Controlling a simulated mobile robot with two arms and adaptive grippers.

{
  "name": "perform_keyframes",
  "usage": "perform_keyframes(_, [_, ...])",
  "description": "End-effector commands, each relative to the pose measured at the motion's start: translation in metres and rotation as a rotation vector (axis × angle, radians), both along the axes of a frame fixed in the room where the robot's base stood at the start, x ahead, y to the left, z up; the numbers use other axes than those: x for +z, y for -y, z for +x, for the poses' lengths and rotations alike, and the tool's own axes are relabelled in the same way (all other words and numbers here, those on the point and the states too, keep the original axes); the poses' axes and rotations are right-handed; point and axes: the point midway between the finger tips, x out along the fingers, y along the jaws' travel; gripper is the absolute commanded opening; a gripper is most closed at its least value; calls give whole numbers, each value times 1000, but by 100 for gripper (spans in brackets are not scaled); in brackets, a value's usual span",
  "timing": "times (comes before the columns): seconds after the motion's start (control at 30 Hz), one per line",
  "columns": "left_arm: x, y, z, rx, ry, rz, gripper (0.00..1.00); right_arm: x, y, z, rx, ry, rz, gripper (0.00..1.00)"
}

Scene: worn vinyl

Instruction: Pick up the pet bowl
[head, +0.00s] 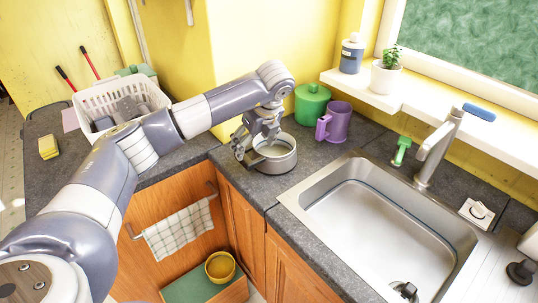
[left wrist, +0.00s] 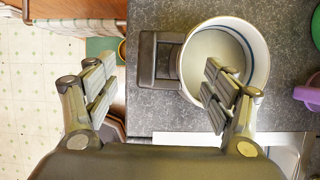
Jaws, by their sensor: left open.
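A yellow bowl (head: 220,266), the likeliest pet bowl, stands on a green box-like platform (head: 203,287) low by the cabinet; a sliver of it shows in the left wrist view (left wrist: 122,52). My left gripper (head: 260,143) is open and empty, up on the counter at a grey pot (head: 277,160), away from the yellow bowl. In the left wrist view the gripper (left wrist: 160,85) has one finger over the pot's opening (left wrist: 262,60) and the other beyond its dark handle (left wrist: 147,60). I cannot tell whether it touches the pot. My right gripper is out of view.
A green canister (head: 311,104) and a purple mug (head: 336,122) stand behind the pot. The sink (head: 385,230) is to the right. A white basket (head: 95,103) and yellow sponge (head: 48,147) are at left. A checked towel (head: 178,232) hangs on the cabinet above the platform.

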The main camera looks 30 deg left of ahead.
Motion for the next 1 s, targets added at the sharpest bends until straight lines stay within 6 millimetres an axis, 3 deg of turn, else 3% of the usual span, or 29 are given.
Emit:
perform_keyframes(0.17, [-11, -4, 1, -1, -3, 0, 77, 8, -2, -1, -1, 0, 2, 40])
perform_keyframes(0.33, [-32, -11, 4, -1, -4, 0, 77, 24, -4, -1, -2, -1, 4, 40])
perform_keyframes(0.5, [-51, -17, 7, -2, -2, -2, 77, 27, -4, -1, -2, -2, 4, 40])
perform_keyframes(0.73, [-54, -17, 8, -4, 1, -2, 77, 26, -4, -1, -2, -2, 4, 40])
perform_keyframes(0.77, [-54, -17, 8, -4, 1, -2, 74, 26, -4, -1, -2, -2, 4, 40])
perform_keyframes(1.0, [-54, -17, 8, -4, 0, -2, 20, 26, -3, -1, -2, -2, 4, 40])
